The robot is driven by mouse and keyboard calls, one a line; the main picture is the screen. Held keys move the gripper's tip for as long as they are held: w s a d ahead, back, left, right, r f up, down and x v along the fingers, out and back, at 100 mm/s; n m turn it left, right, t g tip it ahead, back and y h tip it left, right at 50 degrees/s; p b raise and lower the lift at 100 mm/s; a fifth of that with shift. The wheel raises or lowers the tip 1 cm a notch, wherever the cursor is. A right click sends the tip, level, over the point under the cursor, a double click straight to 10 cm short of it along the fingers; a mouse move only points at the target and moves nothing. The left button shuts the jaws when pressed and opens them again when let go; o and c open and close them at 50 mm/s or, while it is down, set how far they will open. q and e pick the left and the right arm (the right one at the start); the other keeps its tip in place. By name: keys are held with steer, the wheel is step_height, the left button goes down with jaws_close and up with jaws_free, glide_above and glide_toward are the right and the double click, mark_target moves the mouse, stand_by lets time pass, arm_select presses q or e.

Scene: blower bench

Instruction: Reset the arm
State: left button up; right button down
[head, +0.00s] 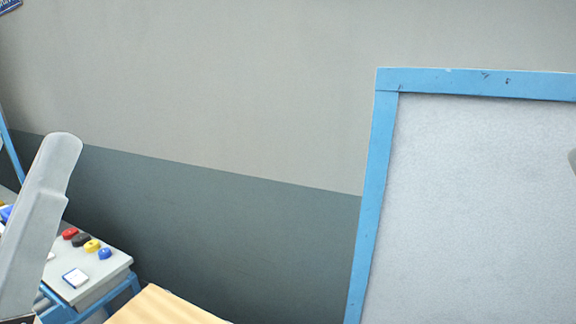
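A pale grey link of my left arm rises at the left edge of the head view. Its rounded end points up and slightly right. My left gripper does not show. A small grey piece at the right edge of the view may be part of my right arm, but too little shows to be sure. My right gripper does not show.
A grey control desk (105,268) at the lower left carries coloured buttons (92,246) and a white switch (75,278). A light wooden surface (160,308) shows at the bottom. A blue-framed panel (480,200) stands on the right. A two-tone grey wall (220,100) is behind.

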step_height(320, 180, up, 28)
steer(key=p, duration=2.8)
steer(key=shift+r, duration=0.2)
